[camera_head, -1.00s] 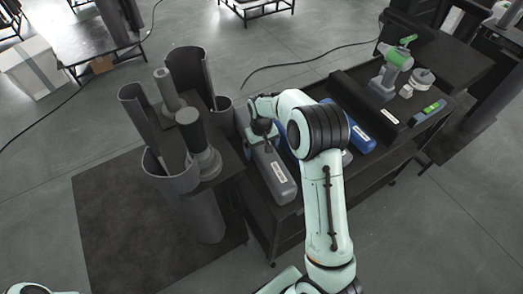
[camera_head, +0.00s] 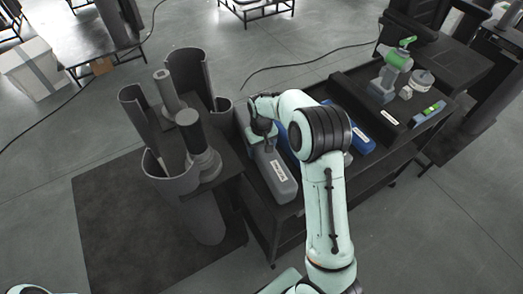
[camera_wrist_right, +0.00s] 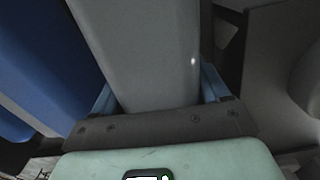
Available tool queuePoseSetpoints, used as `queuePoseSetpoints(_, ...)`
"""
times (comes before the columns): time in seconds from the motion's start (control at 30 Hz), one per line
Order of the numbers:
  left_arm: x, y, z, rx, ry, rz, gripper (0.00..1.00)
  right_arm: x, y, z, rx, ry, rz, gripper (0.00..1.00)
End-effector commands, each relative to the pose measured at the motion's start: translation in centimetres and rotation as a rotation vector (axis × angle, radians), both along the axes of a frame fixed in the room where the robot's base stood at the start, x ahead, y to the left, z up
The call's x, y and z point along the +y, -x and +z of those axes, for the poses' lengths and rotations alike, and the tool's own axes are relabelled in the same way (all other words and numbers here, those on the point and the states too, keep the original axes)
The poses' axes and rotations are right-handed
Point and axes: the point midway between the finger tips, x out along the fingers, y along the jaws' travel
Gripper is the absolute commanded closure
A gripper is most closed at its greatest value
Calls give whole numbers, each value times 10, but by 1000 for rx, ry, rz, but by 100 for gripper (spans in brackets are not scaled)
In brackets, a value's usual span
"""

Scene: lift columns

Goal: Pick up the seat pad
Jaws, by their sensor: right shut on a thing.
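The grey block-like piece (camera_head: 272,168) with a white label lies on the dark cart, and I take it to be the seat pad; its label is too small to read. My right gripper (camera_head: 262,140) comes down on its far end. In the right wrist view, the blue fingers of my right gripper (camera_wrist_right: 158,92) stand on either side of the grey piece (camera_wrist_right: 145,50) and are shut on it. Whether it is clear of the cart cannot be told. My left gripper is out of view.
A blue labelled piece (camera_head: 361,140) lies to the right on the cart (camera_head: 375,180), partly behind my right arm. A green-and-grey tool (camera_head: 392,72) stands farther right. A fixture with upright grey shells (camera_head: 188,78) stands close on the left.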

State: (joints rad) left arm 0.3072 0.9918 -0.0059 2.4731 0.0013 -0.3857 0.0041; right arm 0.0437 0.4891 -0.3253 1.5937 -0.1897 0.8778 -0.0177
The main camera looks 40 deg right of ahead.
Motion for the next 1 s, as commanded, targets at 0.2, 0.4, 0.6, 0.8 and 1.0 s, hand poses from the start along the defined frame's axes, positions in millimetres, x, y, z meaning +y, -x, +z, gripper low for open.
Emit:
queuePoseSetpoints(0.2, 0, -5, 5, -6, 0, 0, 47, 0, -3, 58, -12, 1, 0, 80)
queuePoseSetpoints(0.4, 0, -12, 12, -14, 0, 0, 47, 0, -3, 115, -13, 1, -1, 80)
queuePoseSetpoints(0.6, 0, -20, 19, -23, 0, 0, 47, 0, -2, 158, -10, 0, -1, 80)
queuePoseSetpoints(0.8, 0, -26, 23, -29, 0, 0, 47, 0, -2, 182, -7, 0, -1, 80)
queuePoseSetpoints(1.0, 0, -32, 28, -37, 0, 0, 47, 0, -2, 202, -8, 1, -1, 80)
